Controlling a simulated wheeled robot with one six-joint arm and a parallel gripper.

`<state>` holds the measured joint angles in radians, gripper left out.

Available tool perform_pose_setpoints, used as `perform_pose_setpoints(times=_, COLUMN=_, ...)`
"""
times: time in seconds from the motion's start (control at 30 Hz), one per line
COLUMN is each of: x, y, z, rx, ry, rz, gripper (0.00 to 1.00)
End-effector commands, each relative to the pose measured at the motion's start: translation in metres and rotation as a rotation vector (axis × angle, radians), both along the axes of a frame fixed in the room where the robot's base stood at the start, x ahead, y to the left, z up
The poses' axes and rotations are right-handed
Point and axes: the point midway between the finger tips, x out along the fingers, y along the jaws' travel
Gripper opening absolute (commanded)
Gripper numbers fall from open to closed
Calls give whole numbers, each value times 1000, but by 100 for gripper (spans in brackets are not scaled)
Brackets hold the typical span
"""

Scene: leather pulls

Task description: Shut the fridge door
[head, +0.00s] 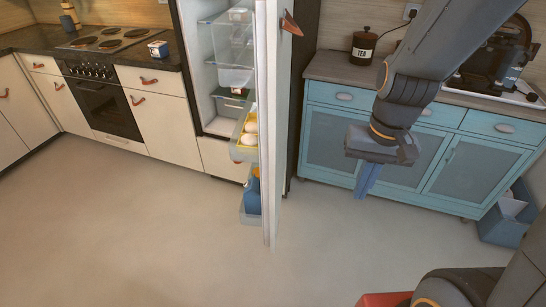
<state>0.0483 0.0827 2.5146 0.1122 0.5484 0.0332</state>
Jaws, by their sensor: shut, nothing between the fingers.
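The fridge door (274,130) stands wide open and is seen nearly edge-on, sticking out into the room. A brown leather pull (290,24) is on its right-hand outer face, near the top. Its inner side has shelves with eggs (249,131) and a blue carton (252,194). The fridge interior (213,95) shows to the left of the door, with clear drawers and shelves. My gripper (366,182) is to the right of the door, apart from it, pointing down in front of the blue cabinet. Its blue fingers are shut and hold nothing.
A blue cabinet (408,170) stands behind my gripper, with a tea tin (363,47) and a coffee machine on top. A blue bin (507,216) is at its right. Cream units and an oven (103,101) are at left. The floor (150,230) in front is clear.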

Motion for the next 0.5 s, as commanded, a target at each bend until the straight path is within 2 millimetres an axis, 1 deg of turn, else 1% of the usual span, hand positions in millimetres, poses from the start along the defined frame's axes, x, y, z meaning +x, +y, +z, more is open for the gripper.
perform_pose_setpoints(times=0.03, x=1, y=-1, z=-23, rx=42, ry=72, rz=-96, gripper=0)
perform_pose_setpoints(times=0.1, x=0, y=5, z=-45, rx=121, ry=190, rz=-249, gripper=0)
perform_pose_setpoints(times=0.17, x=3, y=15, z=-61, rx=209, ry=300, rz=-389, gripper=0)
perform_pose_setpoints(times=0.2, x=8, y=22, z=-70, rx=273, ry=373, rz=-479, gripper=0)
perform_pose_setpoints(times=0.27, x=19, y=33, z=-79, rx=376, ry=478, rz=-606, gripper=0)
perform_pose_setpoints(times=0.3, x=29, y=39, z=-84, rx=452, ry=545, rz=-685, gripper=0)
perform_pose_setpoints(times=0.37, x=49, y=47, z=-88, rx=572, ry=643, rz=-796, gripper=0)
perform_pose_setpoints(times=0.4, x=64, y=49, z=-89, rx=654, ry=703, rz=-862, gripper=0)
perform_pose_setpoints(times=0.47, x=89, y=50, z=-89, rx=780, ry=786, rz=-945, gripper=0)
perform_pose_setpoints(times=0.5, x=105, y=48, z=-88, rx=863, ry=835, rz=-991, gripper=0)
